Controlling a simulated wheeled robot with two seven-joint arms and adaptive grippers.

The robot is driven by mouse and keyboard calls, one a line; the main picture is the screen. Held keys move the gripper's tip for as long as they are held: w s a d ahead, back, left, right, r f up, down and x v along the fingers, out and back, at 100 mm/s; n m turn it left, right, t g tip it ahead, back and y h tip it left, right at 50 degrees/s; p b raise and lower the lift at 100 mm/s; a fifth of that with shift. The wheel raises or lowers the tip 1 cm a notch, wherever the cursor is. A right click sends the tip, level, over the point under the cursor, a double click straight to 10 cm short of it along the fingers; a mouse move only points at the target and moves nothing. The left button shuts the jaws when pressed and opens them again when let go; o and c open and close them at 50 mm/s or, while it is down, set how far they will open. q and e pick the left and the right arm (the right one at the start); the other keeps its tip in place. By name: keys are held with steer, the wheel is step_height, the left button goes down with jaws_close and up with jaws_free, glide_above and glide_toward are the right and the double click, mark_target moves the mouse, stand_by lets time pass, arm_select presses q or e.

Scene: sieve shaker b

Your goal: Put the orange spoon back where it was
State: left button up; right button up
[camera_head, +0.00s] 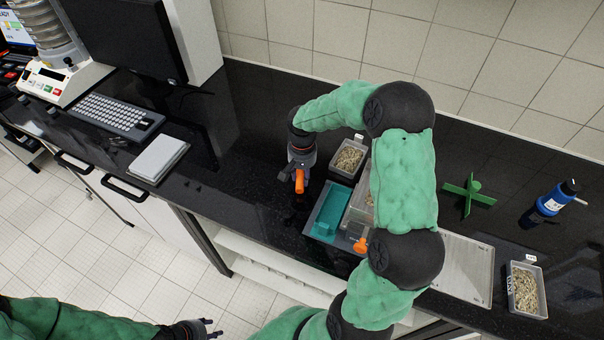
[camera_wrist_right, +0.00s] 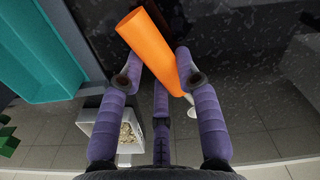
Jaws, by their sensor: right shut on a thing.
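The orange spoon (camera_head: 299,184) shows as an orange handle below my right gripper (camera_head: 300,165). In the right wrist view the handle (camera_wrist_right: 152,50) lies slanted between the fingertips of my right gripper (camera_wrist_right: 160,78), which is shut on it. A small pale piece shows beyond the right finger. The spoon is over the dark counter, just left of a teal tray (camera_head: 325,213). The tray also shows at the left of the right wrist view (camera_wrist_right: 45,55). My left gripper (camera_head: 209,328) is low in front of the counter, its fingers apart and empty.
A second orange piece (camera_head: 361,244) shows beside my right arm, partly hidden. A box of grainy material (camera_head: 348,158) stands behind the teal tray; another (camera_head: 526,289) is far right. A green cross-shaped piece (camera_head: 468,194), blue bottle (camera_head: 551,203) and keyboard (camera_head: 114,114) are on the counter.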

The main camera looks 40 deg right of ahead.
steer(key=shift+f+b, duration=0.45)
steer(key=shift+f, duration=0.2)
stand_by(0.3)
steer(key=o, duration=1.1)
steer(key=shift+o, duration=0.2)
